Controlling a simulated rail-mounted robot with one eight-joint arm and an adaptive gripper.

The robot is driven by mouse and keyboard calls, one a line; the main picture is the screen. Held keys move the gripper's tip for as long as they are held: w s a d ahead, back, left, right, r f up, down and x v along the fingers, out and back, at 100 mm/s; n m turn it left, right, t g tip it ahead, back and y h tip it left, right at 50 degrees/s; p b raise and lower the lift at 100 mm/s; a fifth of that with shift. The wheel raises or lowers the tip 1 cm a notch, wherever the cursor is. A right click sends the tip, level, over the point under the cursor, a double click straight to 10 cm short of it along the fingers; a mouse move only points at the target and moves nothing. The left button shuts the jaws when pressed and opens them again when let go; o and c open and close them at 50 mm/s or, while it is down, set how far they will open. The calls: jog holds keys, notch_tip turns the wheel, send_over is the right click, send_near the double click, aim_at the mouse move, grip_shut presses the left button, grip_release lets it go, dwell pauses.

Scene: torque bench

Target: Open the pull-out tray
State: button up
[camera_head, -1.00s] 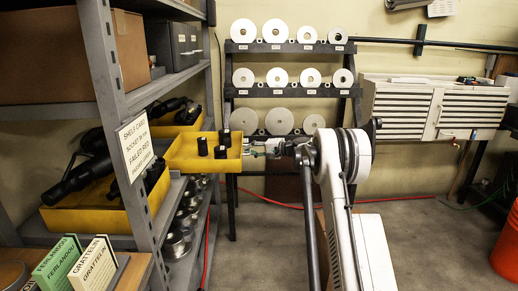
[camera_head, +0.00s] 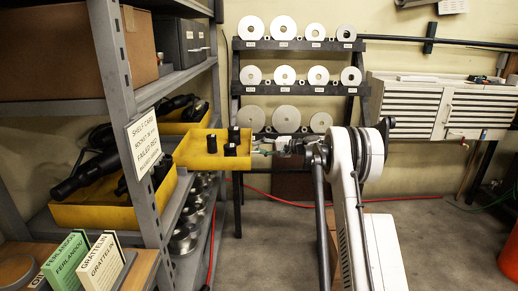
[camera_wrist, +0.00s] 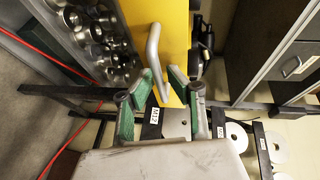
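The yellow pull-out tray (camera_head: 190,160) stands out from the shelf in the head view, with several dark cylinders in it. Its yellow front also shows in the wrist view (camera_wrist: 175,35). Its grey bar handle (camera_wrist: 153,48) reaches down between my green-padded fingers. My gripper (camera_wrist: 161,72) is open, with a gap between the fingertips around the handle. I cannot tell whether a fingertip touches it. In the head view my gripper (camera_head: 264,147) is small at the tray's right end, and the handle is hard to make out there.
The shelf's grey upright with its card (camera_head: 143,145) stands left of the tray. Another yellow bin (camera_head: 95,208) with black tools sits on the shelf. A rack of white discs (camera_head: 285,115) is behind. Open floor (camera_head: 440,235) lies right of my arm.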

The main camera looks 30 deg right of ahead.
jog(key=v, duration=1.2)
jog(key=shift+w+a, duration=0.1)
